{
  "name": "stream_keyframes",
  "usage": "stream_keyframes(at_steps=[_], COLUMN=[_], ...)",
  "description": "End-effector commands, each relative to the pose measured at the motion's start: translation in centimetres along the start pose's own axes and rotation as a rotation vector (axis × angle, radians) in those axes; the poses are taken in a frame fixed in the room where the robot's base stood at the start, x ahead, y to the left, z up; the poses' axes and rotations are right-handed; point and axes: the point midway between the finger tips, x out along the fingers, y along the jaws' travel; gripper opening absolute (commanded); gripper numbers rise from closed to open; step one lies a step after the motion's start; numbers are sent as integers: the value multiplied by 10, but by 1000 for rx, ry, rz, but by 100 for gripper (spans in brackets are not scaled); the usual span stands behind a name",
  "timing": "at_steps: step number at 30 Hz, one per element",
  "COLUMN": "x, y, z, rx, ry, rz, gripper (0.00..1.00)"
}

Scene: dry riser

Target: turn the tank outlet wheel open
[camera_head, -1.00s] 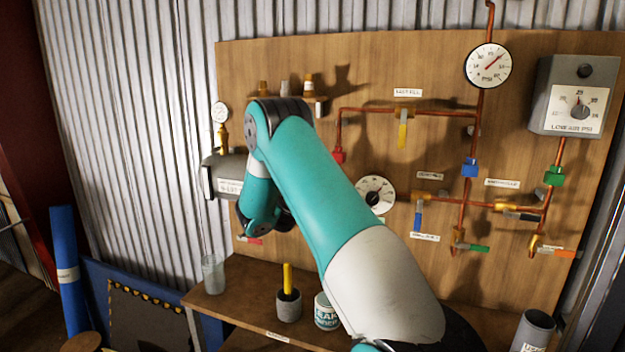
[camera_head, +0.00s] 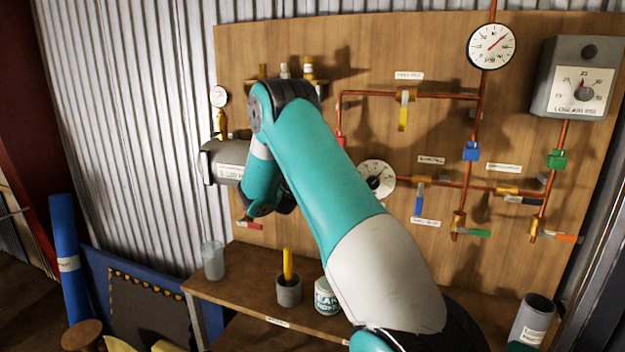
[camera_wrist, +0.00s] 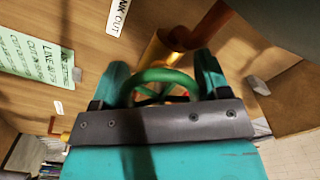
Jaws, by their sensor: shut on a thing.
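The tank outlet wheel (camera_wrist: 155,76) is a green ring with spokes, seen in the wrist view in front of a brass fitting (camera_wrist: 163,47). My gripper (camera_wrist: 162,84) is shut on the wheel, with one teal finger at each side of it. The "TANK OUT" label (camera_wrist: 117,16) is on the board above. In the head view the grey tank (camera_head: 228,160) is at the left of the board, partly behind my arm. My gripper and the wheel are hidden there by my arm. I cannot tell how far the wheel is turned.
The wooden board (camera_head: 430,260) carries copper pipes, coloured valve levers, a pressure gauge (camera_head: 491,46) and a grey low-air box (camera_head: 577,78). The shelf below holds a glass (camera_head: 212,260), a grey pot (camera_head: 288,291) and a white tub (camera_head: 327,297). A green sheet (camera_wrist: 35,55) shows in the wrist view.

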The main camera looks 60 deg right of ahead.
Motion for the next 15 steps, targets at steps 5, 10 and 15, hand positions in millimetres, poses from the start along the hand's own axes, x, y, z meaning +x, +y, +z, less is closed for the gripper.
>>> stream_keyframes(at_steps=[5,10,15], x=[0,0,0], y=[0,0,0], z=[0,0,0], rx=[-13,-13,-12], ry=[-1,-1,-1], rz=[1,2,1], gripper=[45,78,93])
